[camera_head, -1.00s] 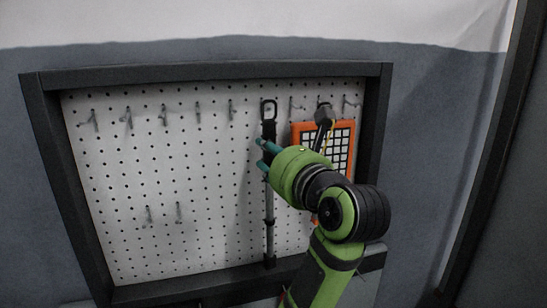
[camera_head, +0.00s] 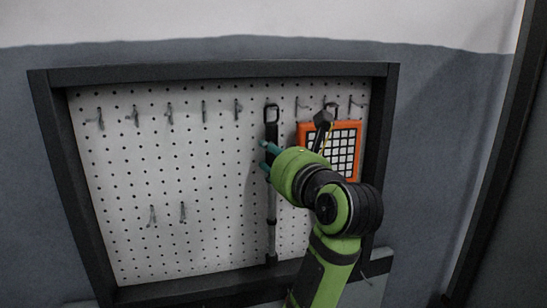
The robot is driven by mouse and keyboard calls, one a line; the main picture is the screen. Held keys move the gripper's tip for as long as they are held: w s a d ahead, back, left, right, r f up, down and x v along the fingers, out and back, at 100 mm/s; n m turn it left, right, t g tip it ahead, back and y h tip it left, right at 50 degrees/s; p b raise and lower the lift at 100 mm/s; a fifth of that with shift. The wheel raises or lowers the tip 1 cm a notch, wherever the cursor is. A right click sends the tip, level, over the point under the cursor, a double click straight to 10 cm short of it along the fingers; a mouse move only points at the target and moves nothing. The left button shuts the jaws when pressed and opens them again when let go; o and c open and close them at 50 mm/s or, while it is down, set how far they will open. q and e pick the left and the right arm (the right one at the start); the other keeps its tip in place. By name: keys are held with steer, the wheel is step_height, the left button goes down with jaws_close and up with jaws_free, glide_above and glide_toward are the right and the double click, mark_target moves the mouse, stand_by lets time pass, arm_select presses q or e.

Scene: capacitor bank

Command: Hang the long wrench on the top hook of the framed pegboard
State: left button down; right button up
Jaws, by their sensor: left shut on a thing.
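The long wrench (camera_head: 271,205) is a dark, slim tool with a loop at its top end. It is upright in front of the framed pegboard (camera_head: 200,170), and its lower end is near the bottom frame. My left gripper (camera_head: 265,155), green with teal fingertips, is shut on the upper part of its shaft, just below the loop. The loop is level with the top row of hooks (camera_head: 237,108). I cannot tell whether it is around a hook or only in front of one. My right gripper is not in view.
An orange-framed item with a white grid (camera_head: 343,140) hangs right of the wrench, partly behind a dark-headed tool (camera_head: 322,118). Several bare hooks are along the upper left, and two lower hooks (camera_head: 182,212) are at mid-left. The dark frame (camera_head: 215,71) borders the board.

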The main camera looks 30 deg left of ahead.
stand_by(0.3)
arm_select(q)
steer(key=c, duration=0.8)
jaws_free()
steer(key=shift+o, duration=0.2)
steer(key=shift+d, duration=0.1)
